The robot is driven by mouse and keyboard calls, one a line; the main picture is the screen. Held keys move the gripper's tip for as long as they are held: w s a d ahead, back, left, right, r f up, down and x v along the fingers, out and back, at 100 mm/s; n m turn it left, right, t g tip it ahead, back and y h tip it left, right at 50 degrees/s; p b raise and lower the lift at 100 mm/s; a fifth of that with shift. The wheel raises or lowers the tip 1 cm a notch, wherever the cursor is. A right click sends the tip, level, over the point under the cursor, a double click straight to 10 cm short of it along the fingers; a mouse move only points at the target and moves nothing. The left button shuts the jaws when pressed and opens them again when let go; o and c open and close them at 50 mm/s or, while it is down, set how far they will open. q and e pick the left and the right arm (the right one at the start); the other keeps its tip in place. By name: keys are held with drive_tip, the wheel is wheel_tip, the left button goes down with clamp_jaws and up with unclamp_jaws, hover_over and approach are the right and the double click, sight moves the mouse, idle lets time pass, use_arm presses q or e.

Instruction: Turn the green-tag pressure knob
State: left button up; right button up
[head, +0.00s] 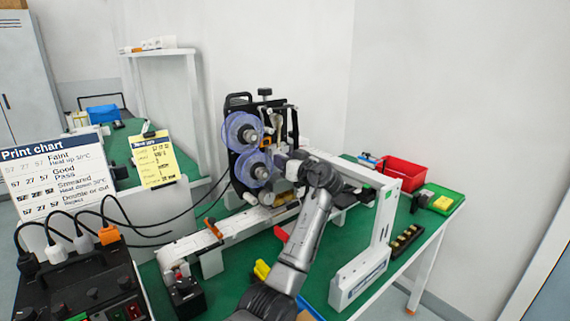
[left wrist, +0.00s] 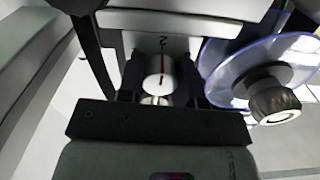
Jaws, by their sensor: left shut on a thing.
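The coder (head: 240,100) stands on the green bench, with two clear bluish reels on its front. My left gripper (head: 290,166) reaches its front, just right of the reels. In the left wrist view the gripper (left wrist: 161,78) has a dark finger on each side of a white round knob (left wrist: 161,66) and is shut on it. The knob has a red line pointing up, near a printed "2" on the pale plate above. No green tag can be made out, and the gripper hides the knob in the head view. My right gripper is not in view.
A clear reel (left wrist: 228,62) with a ridged hub (left wrist: 275,103) is close to the right of the gripper. A white frame (head: 385,215) stands right of my arm. A red bin (head: 403,173), a green tray (head: 440,200) and a control box (head: 80,285) are farther out.

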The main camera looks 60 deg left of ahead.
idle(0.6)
use_arm(q)
drive_tip(key=o, duration=0.6)
drive_tip(key=shift+o, duration=0.2)
drive_tip(key=w+d+p, duration=0.1)
drive_tip(key=d+p, duration=0.2)
drive_tip(key=d, duration=1)
drive_tip(key=shift+w+d, duration=0.3)
drive_tip(key=shift+d, duration=0.05)
